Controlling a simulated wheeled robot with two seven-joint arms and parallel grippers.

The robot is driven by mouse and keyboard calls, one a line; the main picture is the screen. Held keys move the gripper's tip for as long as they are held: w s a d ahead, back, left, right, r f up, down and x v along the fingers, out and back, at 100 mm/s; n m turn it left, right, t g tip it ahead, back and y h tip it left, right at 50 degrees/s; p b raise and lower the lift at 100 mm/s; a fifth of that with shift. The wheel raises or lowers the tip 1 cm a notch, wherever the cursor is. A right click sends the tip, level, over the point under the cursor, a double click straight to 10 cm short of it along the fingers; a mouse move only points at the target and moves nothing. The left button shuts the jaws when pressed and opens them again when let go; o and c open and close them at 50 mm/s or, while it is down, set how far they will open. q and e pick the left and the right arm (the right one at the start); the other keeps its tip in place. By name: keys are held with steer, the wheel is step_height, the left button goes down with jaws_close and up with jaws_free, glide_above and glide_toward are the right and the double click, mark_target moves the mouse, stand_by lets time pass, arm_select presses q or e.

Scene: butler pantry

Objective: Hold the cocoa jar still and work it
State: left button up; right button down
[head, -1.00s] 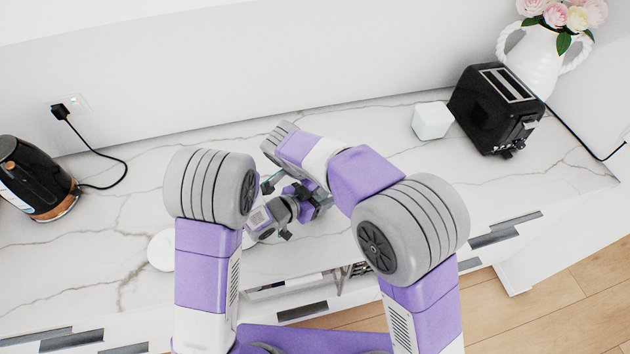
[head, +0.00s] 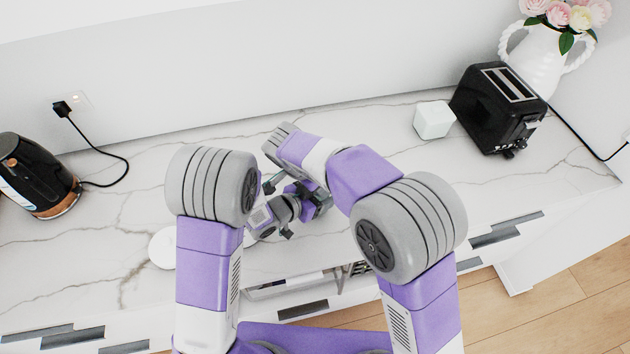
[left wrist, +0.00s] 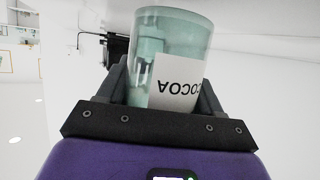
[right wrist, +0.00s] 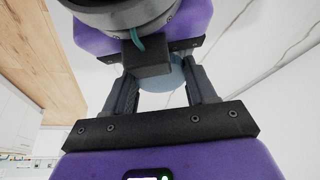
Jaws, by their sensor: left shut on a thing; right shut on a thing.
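The cocoa jar (left wrist: 168,45) is a pale teal, see-through cylinder with a white label whose word COCOA reads upside down in the left wrist view. My left gripper (left wrist: 163,88) is shut around its side. In the right wrist view my right gripper (right wrist: 163,92) is shut on a pale blue-grey rounded part of the jar (right wrist: 172,75); whether this is lid or body I cannot tell. My left gripper's dark jaw block shows just beyond it. In the head view my arms meet over the counter and hide the jar.
The marble counter (head: 120,215) is mostly clear. A white round disc (head: 161,250) lies partly behind my left arm. A black kettle (head: 38,175) stands at left. A white cube (head: 433,121), black toaster (head: 497,108) and flower jug (head: 535,58) stand at right.

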steer(key=shift+s+a+f, duration=0.1)
steer(key=shift+s+a, duration=0.2)
steer(key=shift+a, duration=0.05)
steer(key=shift+r, duration=0.2)
steer(key=shift+c, duration=1.8)
jaws_free()
steer(key=shift+r, duration=0.1)
steer(key=shift+d, duration=0.1)
steer(key=shift+r, duration=0.1)
steer(key=shift+w+d+r, duration=0.1)
steer(key=shift+d+r, duration=0.05)
steer(key=shift+r, duration=2.05)
